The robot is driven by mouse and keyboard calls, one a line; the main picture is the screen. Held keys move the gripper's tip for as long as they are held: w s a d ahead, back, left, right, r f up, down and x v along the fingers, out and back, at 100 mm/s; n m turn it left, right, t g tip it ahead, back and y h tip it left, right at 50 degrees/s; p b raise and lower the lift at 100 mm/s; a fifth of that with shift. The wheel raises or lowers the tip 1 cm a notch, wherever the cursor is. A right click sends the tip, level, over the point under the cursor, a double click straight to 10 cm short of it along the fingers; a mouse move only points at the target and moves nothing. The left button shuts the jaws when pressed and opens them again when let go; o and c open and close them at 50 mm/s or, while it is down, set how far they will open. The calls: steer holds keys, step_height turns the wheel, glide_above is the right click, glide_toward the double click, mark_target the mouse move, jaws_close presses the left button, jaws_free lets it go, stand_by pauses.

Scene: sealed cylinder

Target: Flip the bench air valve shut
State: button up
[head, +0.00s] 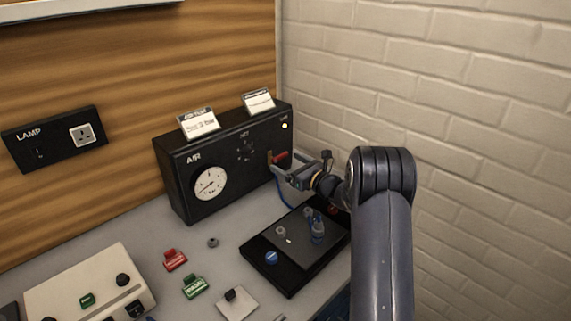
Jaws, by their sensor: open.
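The bench air valve (280,157) is a small red lever on a brass-coloured body at the right end of the front of the black AIR box (180,194). The lever points to the right, roughly level. My gripper (283,172) is open, its jaws just in front of and below the valve. I cannot tell whether a jaw touches the lever. A blue hose (283,193) hangs below the gripper. A round white gauge (210,184) is on the left of the box front, with its needle off the upright.
Two label cards, one on the left (199,124), stand on the box. A black tray (283,279) with small parts lies below my gripper. Red (175,260) and green (194,287) clips and a beige control box (78,283) lie left. A brick wall (470,150) rises right.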

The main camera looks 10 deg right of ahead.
steer(key=b+v, duration=0.1)
steer(key=v, duration=0.7)
steer(key=shift+s+d, duration=0.25)
steer(key=shift+s, duration=0.05)
steer(key=p+x, duration=0.2)
steer(key=x, duration=0.9)
steer(key=shift+s, duration=0.1)
steer(key=shift+r+n+p, duration=0.2)
steer(key=shift+n+p, duration=0.2)
steer(key=shift+n, duration=0.4)
